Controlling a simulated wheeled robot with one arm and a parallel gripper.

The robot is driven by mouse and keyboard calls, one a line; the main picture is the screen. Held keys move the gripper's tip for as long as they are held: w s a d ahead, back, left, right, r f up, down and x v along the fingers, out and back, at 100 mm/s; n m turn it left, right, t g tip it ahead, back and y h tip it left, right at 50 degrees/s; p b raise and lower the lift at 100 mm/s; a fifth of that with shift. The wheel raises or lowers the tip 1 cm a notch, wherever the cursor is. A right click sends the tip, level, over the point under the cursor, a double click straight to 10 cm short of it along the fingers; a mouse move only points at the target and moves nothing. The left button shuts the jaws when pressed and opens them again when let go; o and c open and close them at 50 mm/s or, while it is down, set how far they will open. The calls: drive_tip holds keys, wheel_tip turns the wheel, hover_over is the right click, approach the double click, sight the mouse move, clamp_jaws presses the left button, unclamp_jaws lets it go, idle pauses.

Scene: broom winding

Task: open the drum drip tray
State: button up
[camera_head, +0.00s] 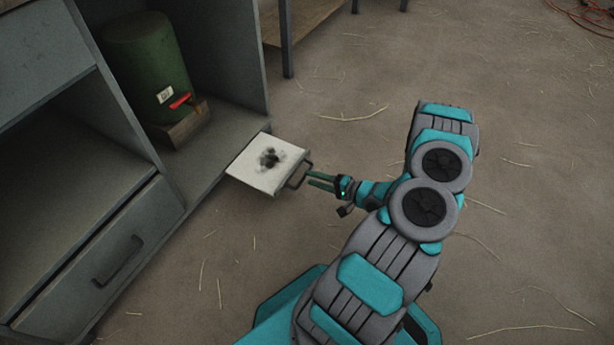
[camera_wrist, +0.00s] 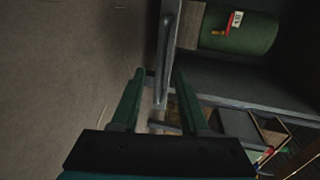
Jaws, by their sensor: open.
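The drip tray (camera_head: 254,178) is a flat pale tray with a dark stain on top. It sticks out from the base of the cabinet bay below the green drum (camera_head: 148,66). Its dark handle (camera_head: 297,177) is on the outer edge. My gripper (camera_head: 312,180) is open, with its fingertips close beside the handle on the right. In the wrist view my green fingers (camera_wrist: 160,75) are apart, with a narrow pale strip between them. I cannot tell there whether they touch the handle. The drum (camera_wrist: 238,33) with its red tap shows at the upper right.
The grey cabinet (camera_head: 98,92) stands along the left. A closed drawer (camera_head: 110,250) with a dark handle is at lower left. A wooden block (camera_head: 186,127) supports the drum. Open floor (camera_head: 530,130) with scattered straw lies to the right. A red cable (camera_head: 590,14) lies at far right.

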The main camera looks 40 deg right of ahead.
drive_tip(key=shift+v, duration=2)
